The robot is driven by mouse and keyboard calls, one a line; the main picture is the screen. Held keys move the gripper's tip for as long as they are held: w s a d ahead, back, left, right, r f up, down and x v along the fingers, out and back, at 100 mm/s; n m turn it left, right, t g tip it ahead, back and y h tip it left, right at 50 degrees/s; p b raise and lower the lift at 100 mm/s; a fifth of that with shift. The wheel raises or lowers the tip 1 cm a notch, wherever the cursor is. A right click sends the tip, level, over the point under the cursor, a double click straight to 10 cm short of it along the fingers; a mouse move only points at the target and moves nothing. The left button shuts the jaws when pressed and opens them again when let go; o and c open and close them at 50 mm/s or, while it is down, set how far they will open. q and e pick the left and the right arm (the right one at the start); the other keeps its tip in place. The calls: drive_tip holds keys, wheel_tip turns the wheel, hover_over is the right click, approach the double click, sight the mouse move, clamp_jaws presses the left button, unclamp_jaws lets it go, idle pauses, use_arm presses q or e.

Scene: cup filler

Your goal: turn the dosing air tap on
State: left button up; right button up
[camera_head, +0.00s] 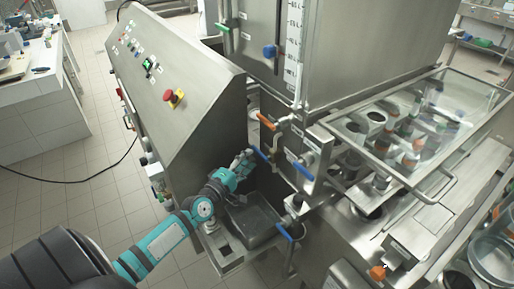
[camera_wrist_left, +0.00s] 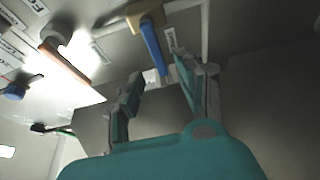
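A tap with a blue lever and brass body (camera_wrist_left: 151,45) is just ahead of my left gripper (camera_wrist_left: 160,70) in the left wrist view. In the head view its blue lever (camera_head: 262,155) is beside the left gripper (camera_head: 249,158) on the steel machine. The fingers are apart with nothing between them, and the lever end is close to the gap. I cannot tell whether they touch. An orange-levered tap (camera_head: 267,121) is just above; it also shows in the left wrist view (camera_wrist_left: 66,68). Labels are unreadable, so I cannot tell which is the dosing air tap. My right gripper is out of view.
Another blue lever (camera_head: 303,171) is to the right, and one (camera_head: 284,232) is lower. A control panel (camera_head: 165,75) with a red button (camera_head: 174,98) is at left. A glass-covered section (camera_head: 420,110) is at right.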

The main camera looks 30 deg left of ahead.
sight(256, 152)
use_arm(q)
drive_tip(key=w, duration=0.6)
drive_tip(key=shift+c, duration=0.4)
clamp_jaws()
